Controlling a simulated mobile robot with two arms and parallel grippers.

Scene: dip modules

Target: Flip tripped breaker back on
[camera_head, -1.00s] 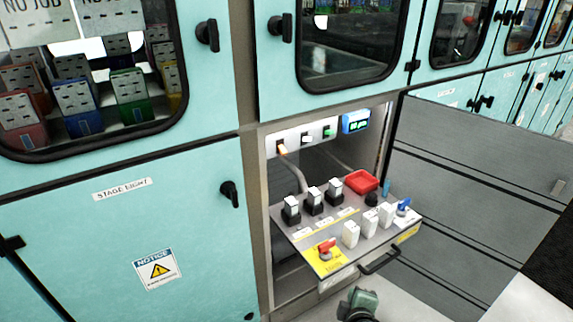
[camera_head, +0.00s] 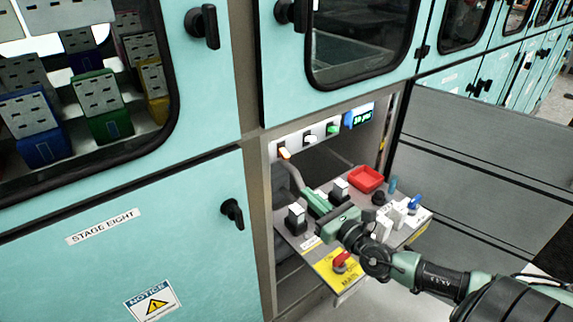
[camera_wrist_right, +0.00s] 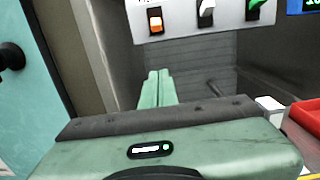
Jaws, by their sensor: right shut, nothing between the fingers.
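A row of switches sits on the upright panel at the back of the open compartment: an orange one (camera_head: 284,153), a white one (camera_head: 310,140) and a green one (camera_head: 332,129). The orange (camera_wrist_right: 155,21), white (camera_wrist_right: 207,11) and green (camera_wrist_right: 256,8) ones also show in the right wrist view. My right gripper (camera_head: 309,199) is shut and empty above the pull-out tray (camera_head: 297,245), below and apart from the switches. Its fingers (camera_wrist_right: 157,88) point toward the panel, under the orange switch. My left gripper is not in view.
Black switches with white tops (camera_head: 296,216), a red bin (camera_head: 366,178), a red knob (camera_head: 341,262) and white blocks with a blue knob (camera_head: 415,204) stand on the tray. A lit display (camera_head: 360,116) is beside the green switch. A teal cabinet door (camera_head: 150,225) borders the left.

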